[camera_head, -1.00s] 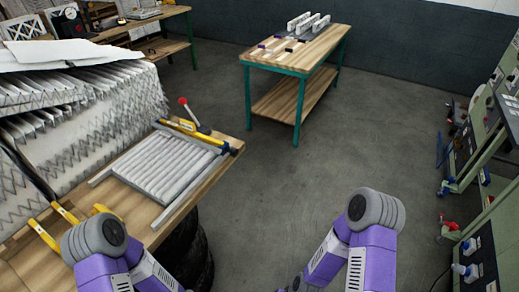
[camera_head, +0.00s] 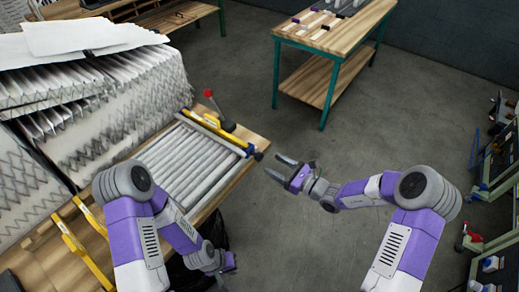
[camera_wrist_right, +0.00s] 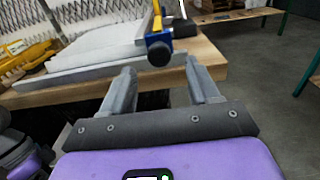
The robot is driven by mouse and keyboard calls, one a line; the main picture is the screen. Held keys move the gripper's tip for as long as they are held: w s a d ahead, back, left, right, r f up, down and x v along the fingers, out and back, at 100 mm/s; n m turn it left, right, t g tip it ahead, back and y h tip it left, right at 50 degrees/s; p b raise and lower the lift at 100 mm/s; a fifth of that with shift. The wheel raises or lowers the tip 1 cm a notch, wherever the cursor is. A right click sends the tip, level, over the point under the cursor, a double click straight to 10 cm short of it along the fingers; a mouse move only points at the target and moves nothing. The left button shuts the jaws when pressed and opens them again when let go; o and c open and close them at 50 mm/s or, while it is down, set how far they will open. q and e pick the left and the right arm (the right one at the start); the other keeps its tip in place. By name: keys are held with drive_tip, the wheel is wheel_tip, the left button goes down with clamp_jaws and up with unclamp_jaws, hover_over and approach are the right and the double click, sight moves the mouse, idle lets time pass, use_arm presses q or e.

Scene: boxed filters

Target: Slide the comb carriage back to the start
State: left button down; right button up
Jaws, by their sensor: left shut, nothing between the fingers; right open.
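The comb carriage, seen as a yellow bar (camera_head: 213,132) with a dark end, lies across the far end of the pleated white filter (camera_head: 186,160) on the wooden bench. In the right wrist view its blue-and-black end knob (camera_wrist_right: 159,52) points at me. My right gripper (camera_head: 278,167) is open and empty, off the bench edge, a short way right of that end. In the wrist view its fingertips (camera_wrist_right: 159,72) stand on either side below the knob, apart from it. My left gripper (camera_head: 229,262) is low beside the bench front, small and partly hidden by its arm.
A lever with a red ball (camera_head: 208,93) stands just behind the bar. Stacked pleated filters (camera_head: 95,110) fill the bench's left side. Yellow rails (camera_head: 82,250) lie at the near left. Another table (camera_head: 340,25) stands at the back. The floor between is clear.

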sight(261, 158)
drive_tip(key=x, duration=0.7)
drive_tip(key=shift+a+b, duration=0.15)
drive_tip(key=shift+b, duration=0.15)
clamp_jaws()
